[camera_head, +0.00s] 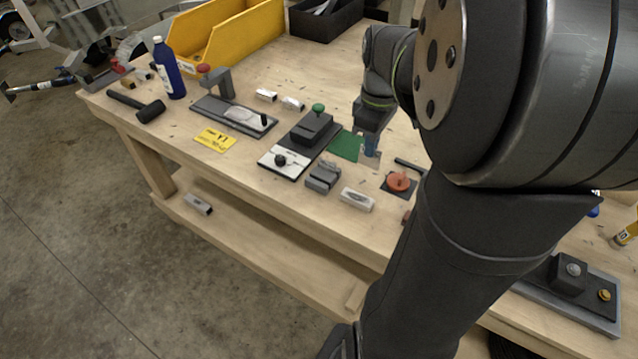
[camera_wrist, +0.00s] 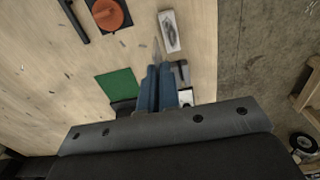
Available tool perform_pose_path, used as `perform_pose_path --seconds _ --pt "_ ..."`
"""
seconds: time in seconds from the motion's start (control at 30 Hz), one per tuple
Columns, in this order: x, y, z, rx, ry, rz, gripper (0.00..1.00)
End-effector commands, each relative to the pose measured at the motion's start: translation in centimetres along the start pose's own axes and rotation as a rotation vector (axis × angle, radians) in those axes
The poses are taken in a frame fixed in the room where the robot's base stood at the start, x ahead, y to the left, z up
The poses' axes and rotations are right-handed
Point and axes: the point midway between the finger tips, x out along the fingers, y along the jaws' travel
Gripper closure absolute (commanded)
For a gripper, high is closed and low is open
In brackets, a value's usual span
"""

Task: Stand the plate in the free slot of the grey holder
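The plate (camera_head: 369,160) is a small thin grey sheet just below my blue fingertips, above the bench near the green mat. In the wrist view the plate (camera_wrist: 157,50) shows nearly edge-on, sticking out from between the fingers. My gripper (camera_head: 371,146) is shut on it; the blue fingers (camera_wrist: 155,88) also show in the wrist view. The grey holder (camera_head: 323,177) is a low dark block with upright ribs, left of and nearer than the plate in the head view. In the wrist view the holder (camera_wrist: 181,72) is partly hidden behind the fingers. Its free slot is not clear.
A green mat (camera_head: 345,145) lies beside my gripper. A silver block (camera_head: 357,199) and an orange disc on a dark base (camera_head: 399,182) are right of the holder. The bench's front edge is close.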

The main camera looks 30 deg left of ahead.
Motion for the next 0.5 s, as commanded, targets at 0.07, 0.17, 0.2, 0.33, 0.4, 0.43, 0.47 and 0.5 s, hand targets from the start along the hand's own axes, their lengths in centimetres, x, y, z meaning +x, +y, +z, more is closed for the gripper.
perform_pose_path --seconds 0.07,0.17,0.2,0.33,0.4,0.43,0.47,0.5 --pt "0.5 -0.4 -0.3 -0.003 -0.001 -0.001 1.00" --pt "1.5 -0.8 -1.9 -0.006 -0.002 -0.004 1.00" --pt "2.0 -1.0 -2.8 -0.007 -0.002 -0.003 1.00" --pt "3.9 -1.6 -5.8 -0.007 -0.003 -0.004 1.00" --pt "4.8 -1.9 -7.4 -0.007 -0.002 -0.003 1.00" --pt "5.2 -1.9 -8.0 -0.006 -0.003 -0.003 1.00" --pt "5.5 -2.1 -8.6 -0.006 -0.002 -0.003 1.00" --pt "5.9 -2.2 -9.3 -0.005 -0.002 -0.002 1.00"
